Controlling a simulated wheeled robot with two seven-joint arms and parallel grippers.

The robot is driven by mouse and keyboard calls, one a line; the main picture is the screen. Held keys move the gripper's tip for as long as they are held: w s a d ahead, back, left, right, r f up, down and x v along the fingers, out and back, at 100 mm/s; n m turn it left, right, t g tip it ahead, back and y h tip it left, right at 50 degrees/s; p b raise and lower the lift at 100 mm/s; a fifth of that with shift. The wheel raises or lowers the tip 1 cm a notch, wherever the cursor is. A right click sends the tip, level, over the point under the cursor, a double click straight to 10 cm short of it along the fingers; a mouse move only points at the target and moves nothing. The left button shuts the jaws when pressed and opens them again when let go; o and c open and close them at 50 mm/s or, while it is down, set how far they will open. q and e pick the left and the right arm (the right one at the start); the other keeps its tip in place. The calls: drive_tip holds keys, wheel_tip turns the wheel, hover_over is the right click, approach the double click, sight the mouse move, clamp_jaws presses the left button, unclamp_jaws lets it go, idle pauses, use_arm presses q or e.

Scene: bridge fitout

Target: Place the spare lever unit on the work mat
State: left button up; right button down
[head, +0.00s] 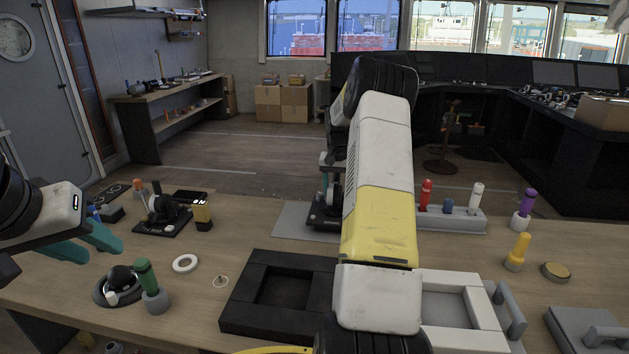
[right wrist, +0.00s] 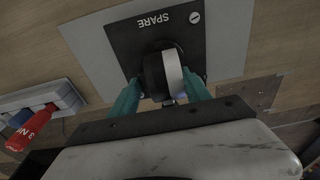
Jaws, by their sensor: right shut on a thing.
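The spare lever unit has a black base plate marked SPARE (right wrist: 150,22) and a dark, rounded lever head with a pale band. In the right wrist view my right gripper (right wrist: 160,97) has its teal fingers on both sides of the lever head, shut on it. The plate is over the grey work mat (right wrist: 92,38); I cannot tell if it rests flat. In the head view the unit (head: 322,217) shows at the mat (head: 290,220), partly hidden by my right arm. My left gripper (head: 97,246) is open and empty above the table's left side.
Another lever unit (head: 163,219) stands at the left. A grey holder (head: 465,224) with coloured pegs is right of the mat. Yellow (head: 518,250) and purple (head: 525,206) pegs stand further right.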

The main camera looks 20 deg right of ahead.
drive_tip(key=shift+w, duration=0.1)
drive_tip(key=c, duration=0.5)
unclamp_jaws()
drive_tip(key=shift+f, duration=0.1)
wheel_tip(320, 180, up, 12)
drive_tip(key=s, duration=0.1)
drive_tip(key=s+a+r+n+t, duration=0.1)
drive_tip(key=s+a+r+n, duration=0.1)
drive_tip(key=s+a+r, duration=0.6)
drive_tip(key=s+a+r+n+t+y, duration=0.1)
drive_tip(key=s+a+r+n+t, duration=0.15)
drive_tip(key=s+a, duration=0.6)
drive_tip(key=s+a+r+n+t+y, duration=0.1)
drive_tip(key=s+a+r, duration=0.2)
drive_tip(key=s+a, duration=0.5)
drive_tip(key=s+a+f, duration=0.1)
drive_tip(key=s+f, duration=0.1)
drive_tip(key=s, duration=0.3)
drive_tip(key=s+a+f+n+y, duration=0.1)
drive_tip(key=s+a+f, duration=0.1)
drive_tip(key=s, duration=0.2)
drive_tip(key=shift+s+a, duration=0.25)
drive_tip(key=shift+s, duration=0.15)
